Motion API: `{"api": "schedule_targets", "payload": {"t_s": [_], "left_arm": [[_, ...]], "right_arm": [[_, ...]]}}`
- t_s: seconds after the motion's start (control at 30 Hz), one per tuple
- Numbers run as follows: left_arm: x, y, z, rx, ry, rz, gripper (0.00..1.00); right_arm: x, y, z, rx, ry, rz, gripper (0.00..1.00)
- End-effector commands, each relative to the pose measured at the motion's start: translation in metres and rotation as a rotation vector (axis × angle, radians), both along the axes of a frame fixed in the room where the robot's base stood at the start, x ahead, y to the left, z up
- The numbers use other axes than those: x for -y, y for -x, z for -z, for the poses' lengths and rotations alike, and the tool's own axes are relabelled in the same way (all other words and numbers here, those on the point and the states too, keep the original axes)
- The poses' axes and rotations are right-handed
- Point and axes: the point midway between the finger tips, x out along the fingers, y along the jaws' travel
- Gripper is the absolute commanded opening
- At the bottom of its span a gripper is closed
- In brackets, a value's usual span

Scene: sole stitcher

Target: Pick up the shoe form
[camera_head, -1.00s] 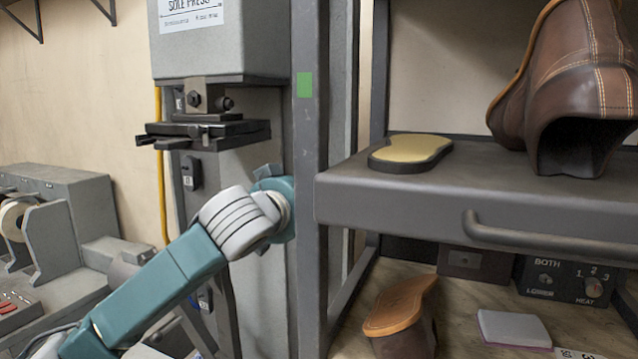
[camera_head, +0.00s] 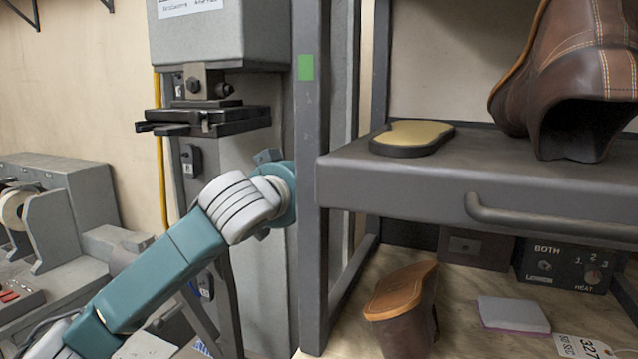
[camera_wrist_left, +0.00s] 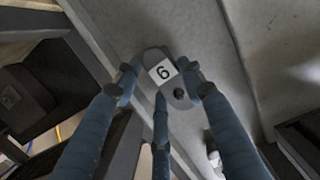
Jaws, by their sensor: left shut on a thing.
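My left gripper (camera_wrist_left: 160,82) shows in the left wrist view, its blue-grey fingers closed around a grey rounded piece (camera_wrist_left: 155,55). The piece has a white label with a 6 and a dark round hole, and looks like the top of the shoe form. The rest of it is hidden below the fingers. In the head view my left arm reaches in from the left, and its far end goes behind the grey rack post (camera_head: 308,180). The left gripper and the held piece are hidden there. My right gripper is not in view.
A shelf (camera_head: 400,180) with a front handle bears a yellow-topped sole (camera_head: 412,135) and a brown boot (camera_head: 570,80). Below it are a tan-soled brown shoe piece (camera_head: 402,305), a pale pad (camera_head: 513,314) and a control box (camera_head: 565,267). The sole press (camera_head: 210,40) stands left of the post.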

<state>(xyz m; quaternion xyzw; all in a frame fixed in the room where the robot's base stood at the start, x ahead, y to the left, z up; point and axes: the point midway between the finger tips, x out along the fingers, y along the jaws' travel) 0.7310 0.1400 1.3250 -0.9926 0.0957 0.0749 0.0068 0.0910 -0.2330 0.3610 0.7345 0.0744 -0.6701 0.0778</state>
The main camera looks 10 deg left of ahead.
Motion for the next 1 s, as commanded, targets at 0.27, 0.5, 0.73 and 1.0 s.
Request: {"api": "schedule_targets", "payload": {"t_s": [0.27, 0.5, 0.73, 1.0], "left_arm": [[-0.006, 0.034, 0.0, 0.008, 0.001, 0.002, 0.0], [-0.017, 0.088, 0.0, 0.01, -0.001, 0.001, 0.0], [-0.027, 0.138, -0.001, 0.008, 0.001, 0.001, 0.0], [-0.033, 0.171, -0.002, 0.006, 0.001, 0.0, 0.0]], "right_arm": [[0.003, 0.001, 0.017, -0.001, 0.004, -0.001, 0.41], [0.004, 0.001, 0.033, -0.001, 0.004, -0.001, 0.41], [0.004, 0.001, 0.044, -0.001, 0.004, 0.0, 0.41], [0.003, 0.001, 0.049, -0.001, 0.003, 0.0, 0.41]]}}
